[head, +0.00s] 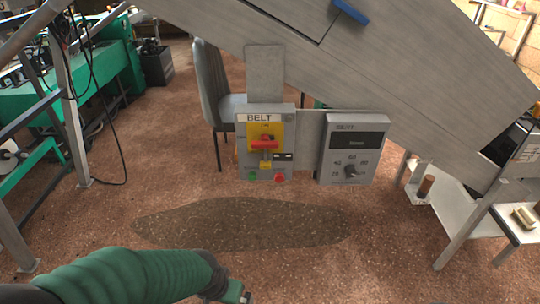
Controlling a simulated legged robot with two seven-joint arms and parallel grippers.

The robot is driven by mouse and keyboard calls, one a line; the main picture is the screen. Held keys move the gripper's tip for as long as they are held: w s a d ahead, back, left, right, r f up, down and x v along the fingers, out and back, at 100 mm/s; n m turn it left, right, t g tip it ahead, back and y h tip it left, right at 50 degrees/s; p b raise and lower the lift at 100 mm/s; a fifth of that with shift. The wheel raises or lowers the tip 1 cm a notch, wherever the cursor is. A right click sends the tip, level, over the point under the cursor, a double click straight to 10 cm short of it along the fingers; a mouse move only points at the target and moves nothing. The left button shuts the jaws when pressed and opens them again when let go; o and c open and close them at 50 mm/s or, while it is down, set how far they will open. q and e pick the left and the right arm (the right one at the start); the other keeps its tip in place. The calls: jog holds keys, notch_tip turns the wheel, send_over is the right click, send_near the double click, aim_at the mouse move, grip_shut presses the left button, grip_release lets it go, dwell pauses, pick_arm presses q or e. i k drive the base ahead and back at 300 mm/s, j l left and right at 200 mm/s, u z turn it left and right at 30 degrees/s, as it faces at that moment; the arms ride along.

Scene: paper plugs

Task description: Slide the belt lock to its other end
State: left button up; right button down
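The grey control box labelled BELT (285,115) hangs under the machine in the middle of the head view. On it is a yellow plate (257,131) with a red bar-shaped handle (265,145) lying across it. A small black part with light marks (283,156) sits right of the yellow plate; I cannot tell which piece is the belt lock. Below are a green button (252,176) and a red button (279,177). My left gripper (240,296) is at the bottom edge, well below and apart from the box, partly cut off. My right gripper is out of view.
A grey box with a display and knob (353,147) hangs to the right. The sloping metal machine (390,60) is overhead. A grey chair (210,85) stands behind. A low white shelf (440,205) is at the right. The floor in front is clear, with a dark patch (240,222).

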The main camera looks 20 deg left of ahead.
aim_at(265, 164)
jog(key=i+l, duration=0.65)
jog(key=l, duration=0.2)
jog(key=i+j+u, duration=0.05)
